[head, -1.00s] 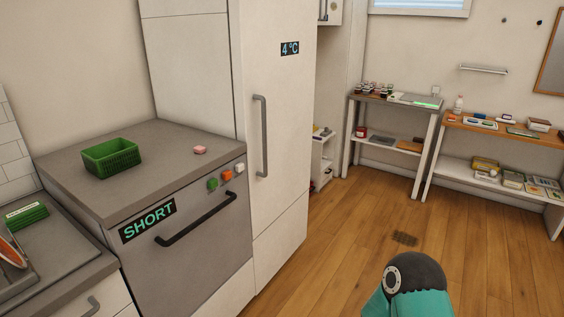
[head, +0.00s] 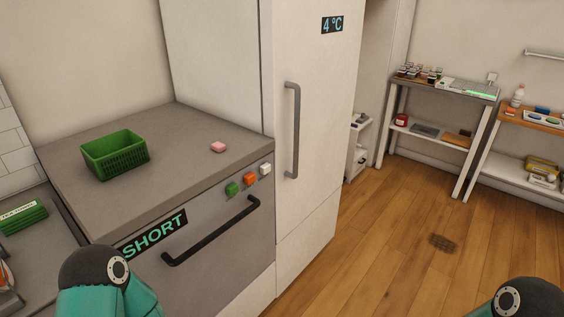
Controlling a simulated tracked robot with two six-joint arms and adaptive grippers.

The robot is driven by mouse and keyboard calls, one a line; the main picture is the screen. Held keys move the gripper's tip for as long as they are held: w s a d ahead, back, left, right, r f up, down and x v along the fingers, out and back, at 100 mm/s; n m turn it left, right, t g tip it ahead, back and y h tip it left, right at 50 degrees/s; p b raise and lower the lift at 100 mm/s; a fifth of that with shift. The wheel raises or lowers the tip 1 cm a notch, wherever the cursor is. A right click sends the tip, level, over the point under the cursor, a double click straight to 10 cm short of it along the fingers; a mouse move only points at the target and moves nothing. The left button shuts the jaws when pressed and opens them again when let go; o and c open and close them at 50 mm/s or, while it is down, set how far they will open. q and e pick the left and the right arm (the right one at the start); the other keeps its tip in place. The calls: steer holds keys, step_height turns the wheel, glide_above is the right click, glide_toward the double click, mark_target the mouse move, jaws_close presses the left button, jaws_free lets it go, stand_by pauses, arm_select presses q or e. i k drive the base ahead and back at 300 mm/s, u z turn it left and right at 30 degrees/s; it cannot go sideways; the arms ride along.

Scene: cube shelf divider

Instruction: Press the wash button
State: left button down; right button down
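The dishwasher (head: 215,262) stands at the left centre with a dark bar handle and a display (head: 154,236) reading SHORT. On its upper front are three buttons: a green one (head: 232,189), an orange one (head: 249,179) and a white one (head: 265,169). No label on the buttons is readable, so I cannot tell which is the wash button. Teal and black parts of my arms show at the bottom left and bottom right. Neither gripper is in view.
A green basket (head: 115,158) and a small pink block (head: 218,147) sit on the dishwasher's top. A tall white fridge (head: 318,120) with a vertical handle adjoins it. A counter with a sink lies at left. Shelves (head: 440,86) stand at the back right. The wooden floor is mostly clear.

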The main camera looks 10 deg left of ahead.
mark_target(266, 168)
steer(key=u, duration=0.3)
steer(key=i, duration=0.9)
steer(key=u, duration=0.8)
